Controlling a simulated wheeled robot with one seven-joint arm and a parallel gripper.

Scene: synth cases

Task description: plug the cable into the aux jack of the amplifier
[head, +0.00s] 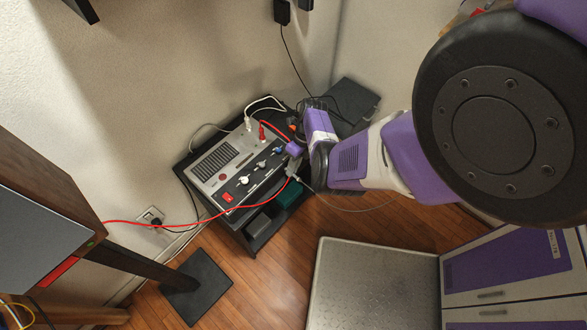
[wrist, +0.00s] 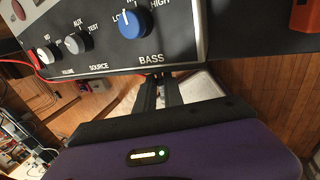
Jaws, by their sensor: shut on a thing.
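The amplifier (head: 211,166) is a grey and black unit with a slotted grille, a red switch, and white, grey and blue knobs. In the wrist view its front panel (wrist: 225,38) fills the top, with AUX printed by the source knob. I cannot make out an aux jack. The red cable (head: 190,220) runs from the cabinet at left to my gripper (head: 292,169), at the amplifier's right front. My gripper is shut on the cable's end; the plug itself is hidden. In the wrist view the dark fingers (wrist: 161,92) are close together below the BASS label.
The amplifier stands on a small black shelf unit (head: 256,241). White and red leads (head: 262,131) sit in its rear top. A wooden cabinet (head: 45,185) stands at left, a wall socket (head: 151,216) behind it. Wooden floor (head: 270,285) is clear in front.

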